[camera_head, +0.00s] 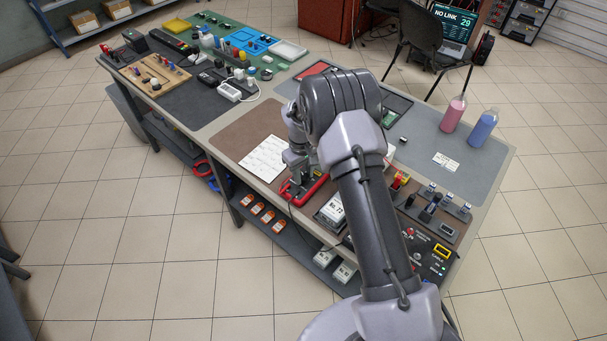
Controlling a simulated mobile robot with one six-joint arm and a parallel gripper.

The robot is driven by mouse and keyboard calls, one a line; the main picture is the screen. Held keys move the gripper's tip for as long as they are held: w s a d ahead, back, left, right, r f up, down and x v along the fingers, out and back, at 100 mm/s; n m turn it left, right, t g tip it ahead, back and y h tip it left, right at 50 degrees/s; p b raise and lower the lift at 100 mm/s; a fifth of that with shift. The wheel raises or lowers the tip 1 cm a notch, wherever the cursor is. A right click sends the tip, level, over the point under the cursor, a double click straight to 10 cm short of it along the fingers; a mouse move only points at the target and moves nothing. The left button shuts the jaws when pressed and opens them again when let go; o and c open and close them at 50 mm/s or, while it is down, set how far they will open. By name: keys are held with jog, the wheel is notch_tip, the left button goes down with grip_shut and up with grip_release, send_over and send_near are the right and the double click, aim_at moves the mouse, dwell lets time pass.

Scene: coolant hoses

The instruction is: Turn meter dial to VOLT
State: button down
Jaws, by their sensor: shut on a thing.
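The meter (315,189), a dark device with a red rim, lies near the front edge of the workbench. My gripper (294,179) points down over it and is shut on its dial. The dial itself is hidden behind the fingers and wrist, so its pointer and the VOLT mark cannot be read. My arm crosses the middle of the view and covers part of the bench right of the meter.
A white printed sheet (264,157) lies left of the meter. A white-faced device (331,210) stands just right of it. A control panel (429,257) sits farther right. Pink (453,114) and blue (482,128) bottles stand on the grey mat, which is mostly clear.

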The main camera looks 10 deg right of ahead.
jog(key=m+b, duration=0.1)
jog(key=m, duration=0.2)
jog(key=shift+f, duration=0.1)
jog(key=shift+m+b, duration=0.85)
jog(key=shift+m, duration=1.05)
jog(key=c, duration=1)
grip_release()
jog(key=r+p, duration=0.1)
jog(key=r, duration=0.5)
jog(key=r+p, duration=0.2)
jog(key=r, duration=0.3)
jog(key=a+r+p, duration=0.1)
jog(key=r, duration=0.5)
jog(key=shift+w+r, duration=0.15)
jog(key=shift+r, duration=0.15)
